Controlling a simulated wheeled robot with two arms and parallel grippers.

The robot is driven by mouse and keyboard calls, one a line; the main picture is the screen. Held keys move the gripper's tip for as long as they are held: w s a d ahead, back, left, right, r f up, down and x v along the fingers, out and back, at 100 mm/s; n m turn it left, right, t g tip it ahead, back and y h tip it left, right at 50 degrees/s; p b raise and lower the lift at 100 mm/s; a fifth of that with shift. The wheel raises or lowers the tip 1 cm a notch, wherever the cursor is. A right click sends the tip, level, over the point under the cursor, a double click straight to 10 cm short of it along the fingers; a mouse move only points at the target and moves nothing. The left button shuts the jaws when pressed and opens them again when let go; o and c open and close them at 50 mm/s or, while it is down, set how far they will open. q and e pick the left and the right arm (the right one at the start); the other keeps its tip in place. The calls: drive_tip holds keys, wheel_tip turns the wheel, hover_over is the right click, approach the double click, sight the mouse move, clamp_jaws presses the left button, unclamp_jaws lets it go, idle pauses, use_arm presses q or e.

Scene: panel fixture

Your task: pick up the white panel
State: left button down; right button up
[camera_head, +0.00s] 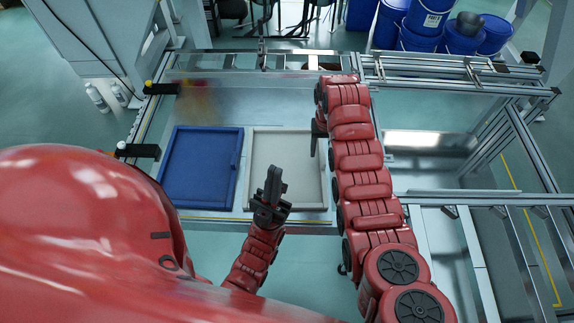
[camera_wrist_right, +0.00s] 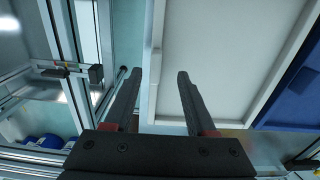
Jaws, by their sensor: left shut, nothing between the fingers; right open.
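The white panel (camera_head: 290,150) is a shallow rectangular tray-like piece with a raised rim. It lies flat on the fixture, right of a blue panel (camera_head: 200,165). My left gripper (camera_head: 273,174) is shut and empty, in front of the white panel's lower part and hiding some of it. My right gripper (camera_head: 315,138) is near the white panel's right side. In the right wrist view the right gripper (camera_wrist_right: 160,78) is open, and the white panel's (camera_wrist_right: 225,60) edge runs between its fingers. Whether the fingers touch the rim, I cannot tell.
A metal frame (camera_head: 455,72) borders the back and right of the fixture. Black clamps (camera_head: 138,150) stand at the left edge. The metal surface (camera_head: 250,98) behind the panels is clear. Blue buckets (camera_head: 425,22) stand on the floor behind.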

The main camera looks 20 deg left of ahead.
sight(323, 158)
drive_tip(key=shift+w+d+f, duration=0.15)
drive_tip(key=shift+w+f, duration=0.05)
drive_tip(key=shift+f, duration=1.1)
drive_tip(key=shift+w+d+f, duration=0.1)
drive_tip(key=shift+w+f, duration=0.05)
drive_tip(key=shift+f, duration=1.1)
clamp_jaws()
drive_tip(key=shift+r, duration=0.1)
